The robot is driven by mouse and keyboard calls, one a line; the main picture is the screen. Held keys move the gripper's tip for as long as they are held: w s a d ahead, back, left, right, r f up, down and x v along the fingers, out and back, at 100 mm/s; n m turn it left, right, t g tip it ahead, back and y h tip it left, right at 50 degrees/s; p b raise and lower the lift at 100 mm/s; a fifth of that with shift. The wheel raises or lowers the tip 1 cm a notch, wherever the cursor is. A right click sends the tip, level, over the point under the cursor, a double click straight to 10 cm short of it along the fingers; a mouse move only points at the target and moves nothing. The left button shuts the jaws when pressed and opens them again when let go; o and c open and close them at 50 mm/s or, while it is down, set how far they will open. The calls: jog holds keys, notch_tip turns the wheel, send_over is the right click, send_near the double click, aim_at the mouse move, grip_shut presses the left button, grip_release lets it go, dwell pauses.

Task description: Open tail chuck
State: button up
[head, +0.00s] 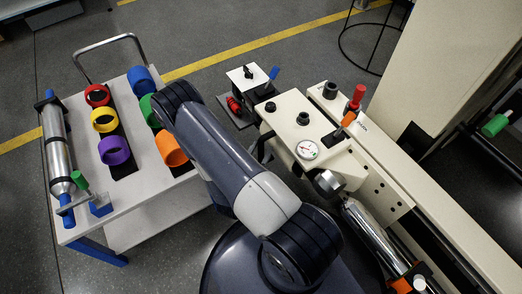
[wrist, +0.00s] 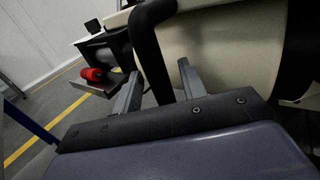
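The cream machine head (head: 290,115) carries a round gauge (head: 307,149) and a metal chuck (head: 327,182). A shiny metal cylinder (head: 372,235) lies in line with the chuck; whether the chuck grips it I cannot tell. A black bent handle (wrist: 146,50) stands against the cream housing (wrist: 215,45) in the wrist view. My gripper (wrist: 157,74) is open, with one grey finger on each side of the handle's lower part. I cannot tell whether either finger touches it. In the head view my arm hides the gripper, and only a small dark part of the handle shows.
A white cart (head: 130,205) at left holds several coloured rings and another metal cylinder (head: 58,150). An orange-and-red lever (head: 352,108) stands on the machine top. A red part (head: 234,105), also in the wrist view (wrist: 92,73), sits at the machine's left end. Floor shows between cart and machine.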

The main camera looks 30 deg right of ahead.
jog(key=shift+w+d, duration=0.1)
jog(key=shift+d, duration=0.05)
jog(key=shift+c, duration=0.3)
grip_shut()
dwell(0.3)
